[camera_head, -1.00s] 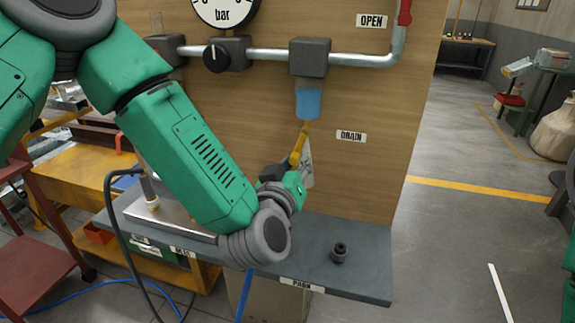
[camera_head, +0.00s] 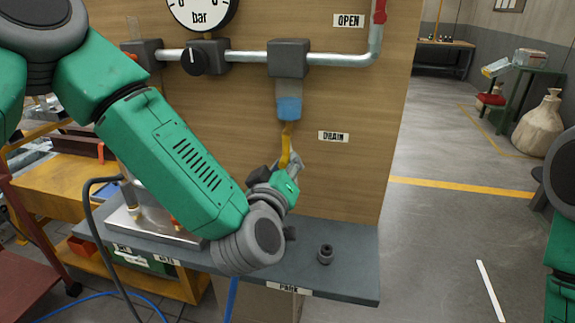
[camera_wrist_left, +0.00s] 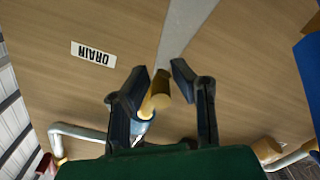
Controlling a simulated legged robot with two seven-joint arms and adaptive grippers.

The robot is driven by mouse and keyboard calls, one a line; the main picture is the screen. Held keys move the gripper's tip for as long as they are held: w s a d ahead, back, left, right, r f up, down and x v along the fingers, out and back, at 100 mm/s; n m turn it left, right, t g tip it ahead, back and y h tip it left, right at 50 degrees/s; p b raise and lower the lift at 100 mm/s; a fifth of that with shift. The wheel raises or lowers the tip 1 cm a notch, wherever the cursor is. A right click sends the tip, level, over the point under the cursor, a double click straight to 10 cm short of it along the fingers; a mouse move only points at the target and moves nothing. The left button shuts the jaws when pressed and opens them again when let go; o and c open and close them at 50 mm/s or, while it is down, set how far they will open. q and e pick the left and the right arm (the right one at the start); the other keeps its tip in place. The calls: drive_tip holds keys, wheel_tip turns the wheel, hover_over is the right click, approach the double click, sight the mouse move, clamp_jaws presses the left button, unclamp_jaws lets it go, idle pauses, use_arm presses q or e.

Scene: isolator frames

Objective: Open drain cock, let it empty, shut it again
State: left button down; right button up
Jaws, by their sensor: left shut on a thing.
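The drain bowl (camera_head: 288,107) hangs under a dark block on the pipe. Blue liquid fills its lower part, with a clear grey band above. The yellow drain cock (camera_head: 286,145) hangs below the bowl, nearly upright, and its yellow end also shows in the left wrist view (camera_wrist_left: 157,95). My left gripper (camera_head: 288,164) is shut on the cock; in the left wrist view its dark fingers (camera_wrist_left: 164,80) stand either side of it. The fingers partly hide the cock. The DRAIN label (camera_head: 333,136) is right of it. My right gripper is out of view.
The wooden panel (camera_head: 350,180) stands close behind the cock. A pressure gauge (camera_head: 202,8), a dark knob (camera_head: 195,58) and a red-handled valve (camera_head: 379,11) are above. A small dark fitting (camera_head: 325,254) stands on the grey shelf (camera_head: 355,270). Open floor lies to the right.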

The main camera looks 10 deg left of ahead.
use_arm(q)
drive_tip(key=c, duration=1.5)
unclamp_jaws()
drive_tip(key=shift+w+r, duration=0.1)
drive_tip(key=shift+r, duration=0.45)
drive_tip(key=shift+s+a, duration=0.1)
drive_tip(key=shift+s, duration=0.2)
drive_tip(key=shift+s+f, duration=0.1)
drive_tip(key=shift+f, duration=0.15)
drive_tip(key=s, duration=1.1)
drive_tip(key=shift+s+a+r, duration=0.1)
drive_tip(key=shift+s+a, duration=0.05)
drive_tip(key=shift+s, duration=0.2)
